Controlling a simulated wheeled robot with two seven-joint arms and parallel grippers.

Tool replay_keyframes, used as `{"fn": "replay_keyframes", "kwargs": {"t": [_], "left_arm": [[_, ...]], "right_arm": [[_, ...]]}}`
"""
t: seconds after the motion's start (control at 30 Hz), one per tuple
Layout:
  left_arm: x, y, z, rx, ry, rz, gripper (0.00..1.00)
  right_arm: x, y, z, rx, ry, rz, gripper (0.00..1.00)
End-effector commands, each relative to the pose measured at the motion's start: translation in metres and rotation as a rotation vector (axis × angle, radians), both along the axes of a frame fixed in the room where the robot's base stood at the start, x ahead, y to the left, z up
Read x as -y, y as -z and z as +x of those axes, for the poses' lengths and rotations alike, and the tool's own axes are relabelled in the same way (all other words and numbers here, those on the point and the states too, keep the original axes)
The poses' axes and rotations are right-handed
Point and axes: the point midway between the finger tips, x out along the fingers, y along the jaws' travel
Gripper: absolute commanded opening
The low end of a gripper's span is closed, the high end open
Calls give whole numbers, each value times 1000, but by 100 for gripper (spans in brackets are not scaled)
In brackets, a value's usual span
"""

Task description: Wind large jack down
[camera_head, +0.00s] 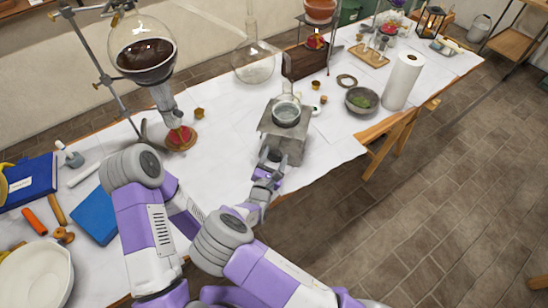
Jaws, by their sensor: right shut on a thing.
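The large jack (293,147) is a grey metal stand near the front edge of the white-covered table. A small round flask (287,112) with clear contents sits on its top plate. My right gripper (269,160) is at the jack's front side, at the near table edge, and is shut on the jack's knob. The knob itself is mostly hidden by the fingers, and the jack's exact height is hard to read. My left arm is folded at the left, and its gripper is not visible.
A clear flask (254,62) stands behind the jack. A bowl (361,100) and paper roll (402,80) are to the right. Bare tabletop lies left of the jack.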

Motion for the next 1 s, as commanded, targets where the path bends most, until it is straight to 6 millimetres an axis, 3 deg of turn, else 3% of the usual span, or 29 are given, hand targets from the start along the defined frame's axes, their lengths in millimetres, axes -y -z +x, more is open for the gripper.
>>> {"fn": "replay_keyframes", "kwargs": {"t": [0.53, 0.57, 0.67, 1.0], "left_arm": [[0, 0, 0, 0, 0, 0, 43], [0, 0, 0, 0, 0, 0, 43], [0, 0, 0, 0, 0, 0, 43], [0, 0, 0, 0, 0, 0, 43]], "right_arm": [[1, 0, 0, -7, 2, -24, 30], [1, 0, 0, -7, 2, -24, 64], [1, 0, 0, -6, 1, -24, 79], [0, 0, -1, -6, 0, -23, 82]]}}
